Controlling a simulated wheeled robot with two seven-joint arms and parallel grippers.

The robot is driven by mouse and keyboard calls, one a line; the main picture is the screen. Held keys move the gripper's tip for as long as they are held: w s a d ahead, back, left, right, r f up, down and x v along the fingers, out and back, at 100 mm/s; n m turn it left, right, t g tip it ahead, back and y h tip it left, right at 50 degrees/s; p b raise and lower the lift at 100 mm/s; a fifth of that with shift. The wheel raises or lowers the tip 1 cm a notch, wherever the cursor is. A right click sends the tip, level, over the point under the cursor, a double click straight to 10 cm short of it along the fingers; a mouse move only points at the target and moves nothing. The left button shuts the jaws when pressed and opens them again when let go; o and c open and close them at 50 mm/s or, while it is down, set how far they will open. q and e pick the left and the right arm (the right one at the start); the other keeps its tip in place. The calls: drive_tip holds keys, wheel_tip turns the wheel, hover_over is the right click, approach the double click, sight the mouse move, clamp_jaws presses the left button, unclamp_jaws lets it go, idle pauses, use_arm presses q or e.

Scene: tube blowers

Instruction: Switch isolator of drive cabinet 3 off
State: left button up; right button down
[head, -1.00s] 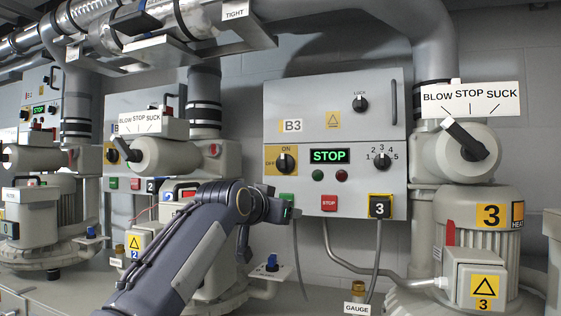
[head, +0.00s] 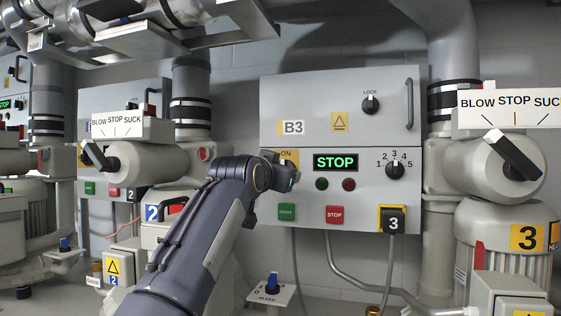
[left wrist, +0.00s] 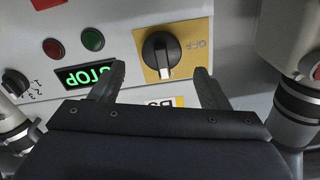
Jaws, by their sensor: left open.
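The isolator of cabinet B3 is a black rotary knob (left wrist: 161,50) on a yellow plate (left wrist: 194,40), seen upside down in the left wrist view. Its white mark points away from the OFF word at the side, towards the ON side. In the head view only the top of the yellow plate (head: 290,155), with ON, shows; my gripper hides the knob. My left gripper (head: 286,178) is open in front of it. In the left wrist view its fingers (left wrist: 160,70) stand on either side of the knob, apart from it. My right gripper is not in view.
Beside the isolator are the green STOP display (head: 335,162), two lamps and a five-position selector (head: 395,170). Below are a green button (head: 287,212) and a red STOP button (head: 334,214). A blower valve with a black lever (head: 514,155) stands at right. Neighbouring blower equipment stands at left.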

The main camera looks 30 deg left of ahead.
use_arm(q)
drive_tip(key=p+x, duration=0.2)
drive_tip(key=x, duration=0.2)
drive_tip(key=shift+w+a, duration=0.15)
drive_tip(key=shift+a, duration=0.05)
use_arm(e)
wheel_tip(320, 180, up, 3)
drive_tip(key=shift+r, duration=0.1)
use_arm(q)
drive_tip(key=shift+f, duration=0.1)
drive_tip(key=c, duration=1)
drive_tip(key=shift+o, duration=0.2)
